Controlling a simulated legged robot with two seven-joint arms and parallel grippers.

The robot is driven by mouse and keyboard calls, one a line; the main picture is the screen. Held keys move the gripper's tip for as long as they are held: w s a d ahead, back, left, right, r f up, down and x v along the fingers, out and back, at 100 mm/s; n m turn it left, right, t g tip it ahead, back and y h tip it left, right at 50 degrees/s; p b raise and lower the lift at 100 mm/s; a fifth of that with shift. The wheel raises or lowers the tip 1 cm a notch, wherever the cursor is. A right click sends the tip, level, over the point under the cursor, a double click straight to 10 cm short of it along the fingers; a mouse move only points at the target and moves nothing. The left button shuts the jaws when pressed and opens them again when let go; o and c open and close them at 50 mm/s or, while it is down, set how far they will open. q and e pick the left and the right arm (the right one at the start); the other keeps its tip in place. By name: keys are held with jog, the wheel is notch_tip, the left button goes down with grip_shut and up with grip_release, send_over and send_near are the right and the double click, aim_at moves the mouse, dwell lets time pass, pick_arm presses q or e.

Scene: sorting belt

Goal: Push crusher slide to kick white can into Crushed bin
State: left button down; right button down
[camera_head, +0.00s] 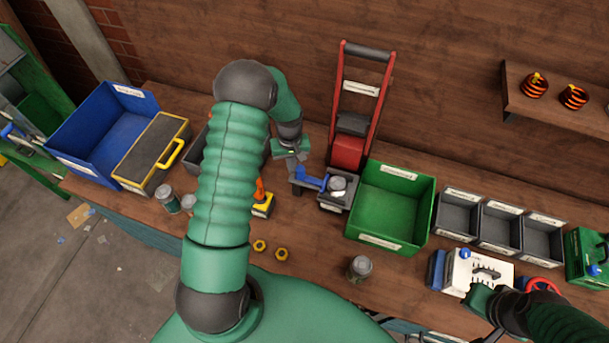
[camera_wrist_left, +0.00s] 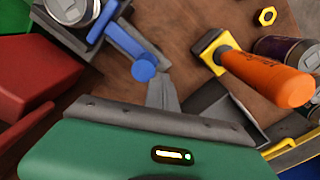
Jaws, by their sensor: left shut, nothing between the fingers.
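The can (camera_head: 338,184), pale-topped, stands on the dark crusher base (camera_head: 340,201); its top also shows in the wrist view (camera_wrist_left: 72,8). The crusher slide has a blue handle (camera_head: 312,182), left of the can. My left gripper (camera_head: 298,167) is shut and empty, just behind and left of the blue handle. In the wrist view its fingertips (camera_wrist_left: 163,94) are close to the handle's blue knob (camera_wrist_left: 145,68); I cannot tell if they touch. The green bin (camera_head: 369,240) stands right of the crusher. My right gripper (camera_head: 484,306) is at the lower right, its jaws unclear.
A red-framed press (camera_head: 347,152) stands behind the crusher. An orange-handled tool (camera_wrist_left: 265,77) is left of it. Other cans (camera_head: 359,268) stand on the table. Grey bins (camera_head: 500,225) are at right, a blue bin (camera_head: 100,130) and toolbox (camera_head: 150,150) at left.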

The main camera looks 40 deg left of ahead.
aim_at(314, 180)
pick_arm(q)
jog(key=shift+w+d, duration=0.4)
jog(key=shift+d, duration=0.85)
jog(key=shift+w+d, duration=0.35)
jog(key=shift+d, duration=0.85)
jog(key=shift+w+d, duration=0.4)
jog(key=shift+d, duration=0.85)
jog(key=s+a, duration=0.3)
jog(key=a, duration=0.7)
notch_tip(314, 180, up, 8)
jog(key=p, duration=0.5)
jog(key=shift+p, duration=0.4)
jog(key=shift+d, duration=0.1)
